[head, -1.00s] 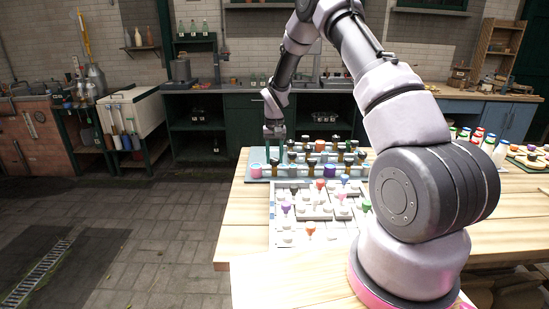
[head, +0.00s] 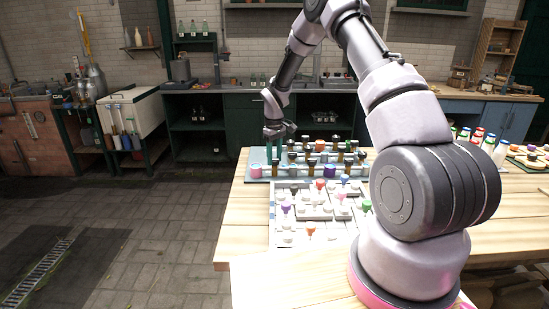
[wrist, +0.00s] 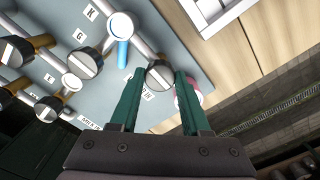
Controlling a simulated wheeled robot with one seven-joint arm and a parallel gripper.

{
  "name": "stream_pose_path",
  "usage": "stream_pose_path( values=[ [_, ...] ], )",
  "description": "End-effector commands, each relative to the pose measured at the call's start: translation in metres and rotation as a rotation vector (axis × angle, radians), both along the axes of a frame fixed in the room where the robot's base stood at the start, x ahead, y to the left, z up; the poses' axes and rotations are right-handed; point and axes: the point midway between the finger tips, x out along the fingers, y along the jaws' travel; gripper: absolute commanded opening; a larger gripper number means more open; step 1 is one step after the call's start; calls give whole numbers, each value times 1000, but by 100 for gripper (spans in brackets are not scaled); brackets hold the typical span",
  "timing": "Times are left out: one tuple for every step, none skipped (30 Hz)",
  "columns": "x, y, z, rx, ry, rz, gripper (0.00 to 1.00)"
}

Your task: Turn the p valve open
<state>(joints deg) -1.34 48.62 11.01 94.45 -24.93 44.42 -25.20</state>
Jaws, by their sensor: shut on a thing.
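The valve panel (wrist: 200,45) is a grey-blue board with round dark knobs, pipes and white letter labels. In the wrist view my gripper (wrist: 159,78) has its two green fingers on either side of a round dark knob with a pale bar across its face (wrist: 160,74), and is shut on it. A label beside this knob is partly hidden and too small to read, so I cannot confirm it is the p valve. In the head view my gripper (head: 274,163) reaches down at the left part of the panel (head: 262,179); its fingertips are hard to make out there.
Other knobs (wrist: 89,62) stand close at the left in the wrist view.

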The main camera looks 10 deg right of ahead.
Motion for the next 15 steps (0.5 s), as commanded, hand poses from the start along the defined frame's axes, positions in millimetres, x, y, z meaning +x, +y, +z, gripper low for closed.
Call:
stream_pose_path(
  values=[
    [1, 0, 0, 0, -1, 10, 0],
    [1, 0, 0, 0, -1, 15, 0],
    [1, 0, 0, 0, -1, 21, 0],
    [1, 0, 0, 0, -1, 24, 0],
    [1, 0, 0, 0, -1, 26, 0],
    [1, 0, 0, 0, -1, 28, 0],
    [1, 0, 0, 0, -1, 30, 0],
    [1, 0, 0, 0, -1, 31, 0],
    [1, 0, 0, 0, -1, 31, 0],
    [1, 0, 0, 0, -1, 31, 0],
    [1, 0, 0, 0, -1, 31, 0],
    [1, 0, 0, 0, -1, 31, 0],
    [1, 0, 0, 0, -1, 31, 0],
    [1, 0, 0, 0, -1, 31, 0],
    [1, 0, 0, 0, -1, 31, 0]
  ],
)
